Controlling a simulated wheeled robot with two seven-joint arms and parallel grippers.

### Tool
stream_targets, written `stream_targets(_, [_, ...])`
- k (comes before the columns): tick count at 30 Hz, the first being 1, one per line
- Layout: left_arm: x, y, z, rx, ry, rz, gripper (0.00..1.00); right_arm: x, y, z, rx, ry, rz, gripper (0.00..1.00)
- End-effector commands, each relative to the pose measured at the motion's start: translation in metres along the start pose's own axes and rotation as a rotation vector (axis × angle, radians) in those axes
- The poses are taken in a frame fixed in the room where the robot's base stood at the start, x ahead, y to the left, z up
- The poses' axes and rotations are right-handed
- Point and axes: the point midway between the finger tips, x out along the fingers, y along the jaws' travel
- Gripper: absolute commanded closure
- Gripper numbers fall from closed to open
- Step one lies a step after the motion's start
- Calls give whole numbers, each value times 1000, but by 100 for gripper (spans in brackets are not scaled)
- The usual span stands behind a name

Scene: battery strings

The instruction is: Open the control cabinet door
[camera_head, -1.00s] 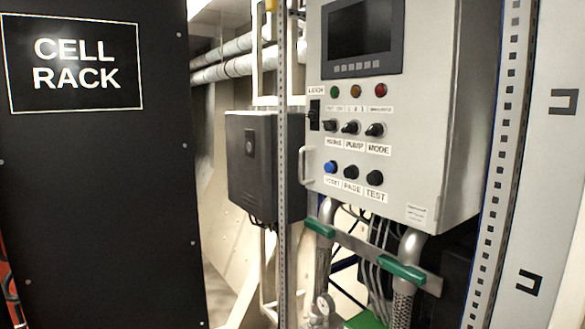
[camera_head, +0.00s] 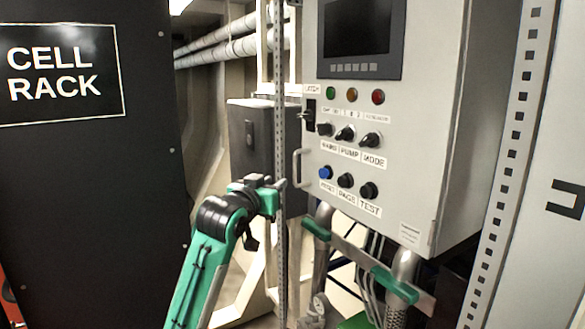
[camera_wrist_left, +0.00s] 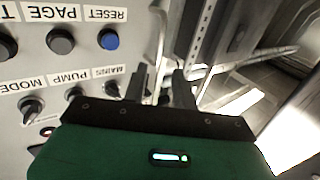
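The control cabinet (camera_head: 420,190) is light grey and its door is shut. The door handle (camera_head: 296,168) is a pale vertical bar on the door's left edge. A black latch switch (camera_head: 308,114) sits above the handle. My left gripper (camera_head: 281,185) is just left of the handle and slightly below it. In the left wrist view my left gripper (camera_wrist_left: 162,88) shows two dark fingers spread apart, by the door's edge. Whether the handle lies between the fingers I cannot tell. My right gripper is not in view.
A black cell rack (camera_head: 85,200) stands at the left. Pipes with green fittings (camera_head: 385,285) run below the cabinet. A pale perforated frame (camera_head: 515,150) is at the right.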

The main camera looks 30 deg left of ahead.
Motion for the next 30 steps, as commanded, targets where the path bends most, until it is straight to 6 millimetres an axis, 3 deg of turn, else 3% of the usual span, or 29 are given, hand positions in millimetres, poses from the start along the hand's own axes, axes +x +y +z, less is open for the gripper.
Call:
stream_targets(18, [108, 0, -2, 0, -5, -1, 72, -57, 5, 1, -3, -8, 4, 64])
stream_targets(24, [127, 0, 1, -1, -4, 0, 72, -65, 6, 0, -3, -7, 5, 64])
stream_targets(30, [133, 0, 2, 0, -3, 0, 72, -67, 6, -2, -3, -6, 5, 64])
